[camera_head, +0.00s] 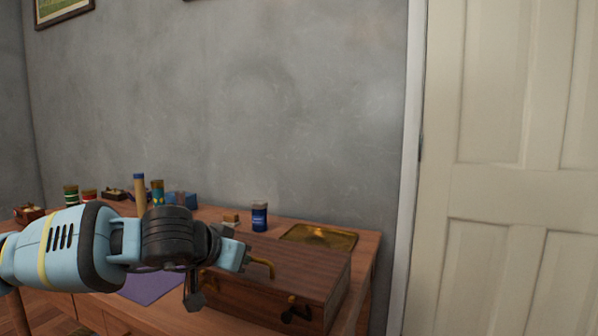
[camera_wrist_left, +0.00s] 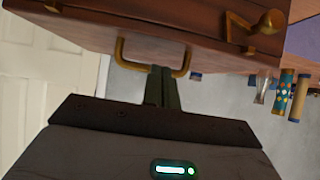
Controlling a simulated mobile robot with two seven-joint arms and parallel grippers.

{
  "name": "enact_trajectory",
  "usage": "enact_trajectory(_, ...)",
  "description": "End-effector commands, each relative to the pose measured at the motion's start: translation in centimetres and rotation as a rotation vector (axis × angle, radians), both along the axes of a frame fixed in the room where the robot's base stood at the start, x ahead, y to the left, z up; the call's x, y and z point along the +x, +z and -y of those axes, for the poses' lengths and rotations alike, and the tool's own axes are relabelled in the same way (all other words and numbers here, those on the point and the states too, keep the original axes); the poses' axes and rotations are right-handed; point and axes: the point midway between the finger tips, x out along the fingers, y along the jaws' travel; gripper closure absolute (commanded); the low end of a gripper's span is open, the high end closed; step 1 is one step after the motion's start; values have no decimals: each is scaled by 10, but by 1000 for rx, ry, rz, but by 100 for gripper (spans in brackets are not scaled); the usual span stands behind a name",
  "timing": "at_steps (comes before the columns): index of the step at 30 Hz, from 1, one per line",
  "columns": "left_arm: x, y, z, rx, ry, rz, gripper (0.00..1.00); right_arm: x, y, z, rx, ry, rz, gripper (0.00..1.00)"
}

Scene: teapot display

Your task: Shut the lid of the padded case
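The padded case is a dark wooden box (camera_head: 290,262) with brass fittings, at the front right of the table. Its lid lies flat on top and looks down; I cannot make out whether a thin gap is left at the seam, and the padding is hidden. My left gripper (camera_head: 246,262) is at the case's brass handle (camera_head: 264,264). In the left wrist view, which is upside down, the narrow fingers (camera_wrist_left: 162,88) are together across the middle of the handle bar (camera_wrist_left: 132,65). A brass clasp (camera_wrist_left: 250,28) shows on the case there. My right gripper is not in view.
The wooden table (camera_head: 367,262) also holds a brass tray (camera_head: 320,237) and a blue jar (camera_head: 260,216) behind the case. Several small containers stand at the back left. A purple mat (camera_head: 150,288) lies left of the case. A grey wall and white door (camera_head: 500,190) are behind.

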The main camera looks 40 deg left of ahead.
Motion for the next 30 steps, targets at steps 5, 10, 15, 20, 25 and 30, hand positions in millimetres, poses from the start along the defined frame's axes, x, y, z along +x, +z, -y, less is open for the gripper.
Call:
enact_trajectory(5,-2,-19,0,-16,5,-43,100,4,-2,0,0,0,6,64)
enact_trajectory(10,-3,-15,0,-15,6,-41,100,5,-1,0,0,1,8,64)
enact_trajectory(15,-6,7,-1,-10,7,-27,100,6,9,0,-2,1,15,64)
enact_trajectory(20,-12,45,-2,0,8,-1,100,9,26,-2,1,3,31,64)
enact_trajectory(25,-22,35,3,12,2,1,100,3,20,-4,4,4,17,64)
enact_trajectory(30,-36,27,6,8,5,2,100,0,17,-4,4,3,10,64)
